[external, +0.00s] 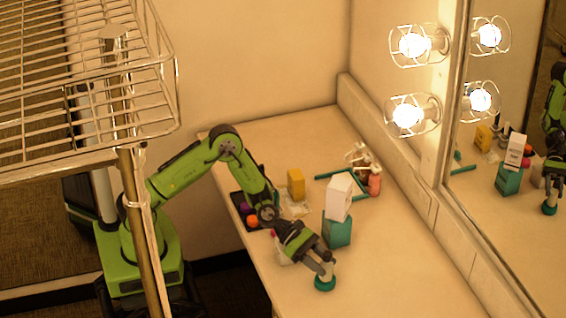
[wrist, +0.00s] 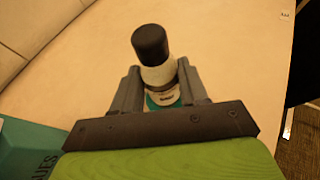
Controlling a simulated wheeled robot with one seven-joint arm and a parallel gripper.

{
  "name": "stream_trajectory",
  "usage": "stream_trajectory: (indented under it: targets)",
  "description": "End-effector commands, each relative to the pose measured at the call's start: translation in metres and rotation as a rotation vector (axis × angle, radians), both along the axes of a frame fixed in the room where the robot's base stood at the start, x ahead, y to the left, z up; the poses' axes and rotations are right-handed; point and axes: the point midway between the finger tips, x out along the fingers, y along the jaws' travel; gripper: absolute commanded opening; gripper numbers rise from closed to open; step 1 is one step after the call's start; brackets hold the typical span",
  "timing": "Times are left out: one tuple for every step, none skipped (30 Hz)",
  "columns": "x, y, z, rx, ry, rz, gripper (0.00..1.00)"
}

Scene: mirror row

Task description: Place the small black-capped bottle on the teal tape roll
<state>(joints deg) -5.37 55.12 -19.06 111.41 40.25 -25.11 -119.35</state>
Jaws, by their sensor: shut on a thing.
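The small bottle (wrist: 158,68) has a black cap (wrist: 150,43) and a pale body. My gripper (wrist: 160,84) is shut on it, one finger on each side, in the wrist view. In the external view my gripper (external: 326,270) reaches down at the table's front part, right above the teal tape roll (external: 325,284). A bit of the teal roll (wrist: 163,101) shows below the bottle in the wrist view. The bottle is over the roll; I cannot tell whether it touches it.
The right front table is clear.

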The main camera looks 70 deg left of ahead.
Motion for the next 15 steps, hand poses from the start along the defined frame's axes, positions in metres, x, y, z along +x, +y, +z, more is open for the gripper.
stream_trajectory:
  targets:
    - [0.0001, 0.0, -0.0015, -0.001, 0.001, 0.0, 0.1]
    - [0.0001, 0.0001, -0.0027, -0.001, 0.001, 0.0, 0.1]
    - [0.0, 0.0002, -0.0036, 0.0, 0.001, 0.0, 0.45]
    - [0.0, 0.0003, -0.0032, 0.001, 0.001, 0.0, 0.49]
    - [0.0001, 0.0003, -0.0031, 0.001, 0.001, 0.0, 0.54]
    - [0.0, 0.0003, -0.0029, 0.001, 0.001, 0.0, 0.6]
    - [0.0001, 0.0003, -0.0028, 0.001, 0.001, 0.0, 0.65]
    - [0.0001, 0.0003, -0.0028, 0.001, 0.001, 0.0, 0.69]
    - [0.0001, 0.0002, -0.0027, 0.001, 0.001, 0.0, 0.69]
    - [0.0001, 0.0002, -0.0027, 0.001, 0.001, 0.0, 0.69]
    - [0.0001, 0.0002, -0.0027, 0.001, 0.001, 0.0, 0.69]
    - [0.0001, 0.0002, -0.0027, 0.001, 0.001, 0.0, 0.69]
    - [0.0001, 0.0002, -0.0027, 0.001, 0.001, 0.0, 0.69]
    - [0.0001, 0.0002, -0.0027, 0.001, 0.001, 0.0, 0.69]
    - [0.0001, 0.0002, -0.0023, 0.001, 0.001, 0.0, 0.69]
